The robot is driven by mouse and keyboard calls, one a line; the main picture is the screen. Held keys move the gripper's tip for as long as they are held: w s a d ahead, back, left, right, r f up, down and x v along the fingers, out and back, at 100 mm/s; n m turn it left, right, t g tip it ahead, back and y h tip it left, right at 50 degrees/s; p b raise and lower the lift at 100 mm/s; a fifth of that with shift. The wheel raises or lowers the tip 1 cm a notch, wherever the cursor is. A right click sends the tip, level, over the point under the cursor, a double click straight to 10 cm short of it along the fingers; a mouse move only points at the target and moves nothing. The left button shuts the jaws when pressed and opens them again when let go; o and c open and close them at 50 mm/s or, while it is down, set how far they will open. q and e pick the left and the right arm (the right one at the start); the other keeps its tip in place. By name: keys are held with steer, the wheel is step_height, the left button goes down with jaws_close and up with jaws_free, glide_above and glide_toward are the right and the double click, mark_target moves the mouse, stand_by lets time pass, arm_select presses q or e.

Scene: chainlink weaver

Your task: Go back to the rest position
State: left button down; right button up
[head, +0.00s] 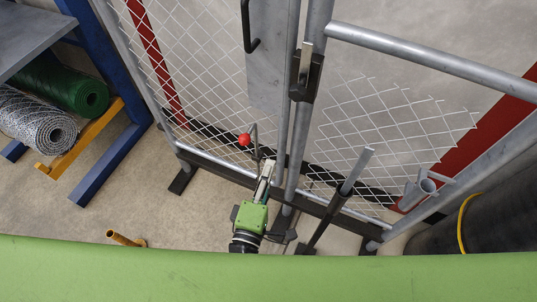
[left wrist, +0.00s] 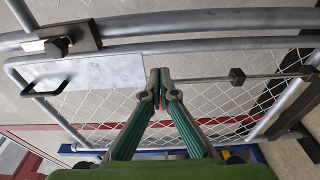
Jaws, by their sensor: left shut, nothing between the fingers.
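My left gripper (head: 268,166) reaches toward the foot of the chain-link gate (head: 200,85) in the head view, near its middle posts. Its fingers are shut and empty. In the left wrist view the shut fingertips (left wrist: 160,78) are in front of the mesh, with a little red showing between the fingers behind them. A thin bent rod with a red knob (head: 244,140) is just beyond the gripper; I cannot tell whether they touch. My right gripper is not in view.
A latch (head: 305,72) joins the posts above. A blue rack (head: 105,160) with a green mesh roll (head: 60,88) and a silver roll (head: 35,125) stands left. Bare floor (head: 120,205) is open at left.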

arm_select(q)
steer(key=s+a+f+m+g, duration=0.3)
steer(key=s+f+m, duration=0.1)
steer(key=f, duration=0.7)
steer(key=s+a+f+m+g, duration=0.2)
steer(key=s+f+m+g, duration=0.15)
steer(key=f, duration=0.75)
steer(key=s+a+f+m+g, duration=0.3)
steer(key=s+f+m, duration=0.15)
steer(key=f, duration=0.65)
steer(key=s+a+f+m+g+y, duration=0.2)
steer(key=s+a+f, duration=0.5)
steer(key=s, duration=0.4)
steer(key=s+a+f+m+g+y, duration=0.2)
steer(key=s+a+f+g, duration=0.3)
steer(key=s, duration=0.6)
step_height(320, 180, down, 2)
steer(key=shift+s+a+f+m, duration=0.2)
steer(key=shift+s+a+m, duration=0.2)
steer(key=shift+a+m, duration=0.65)
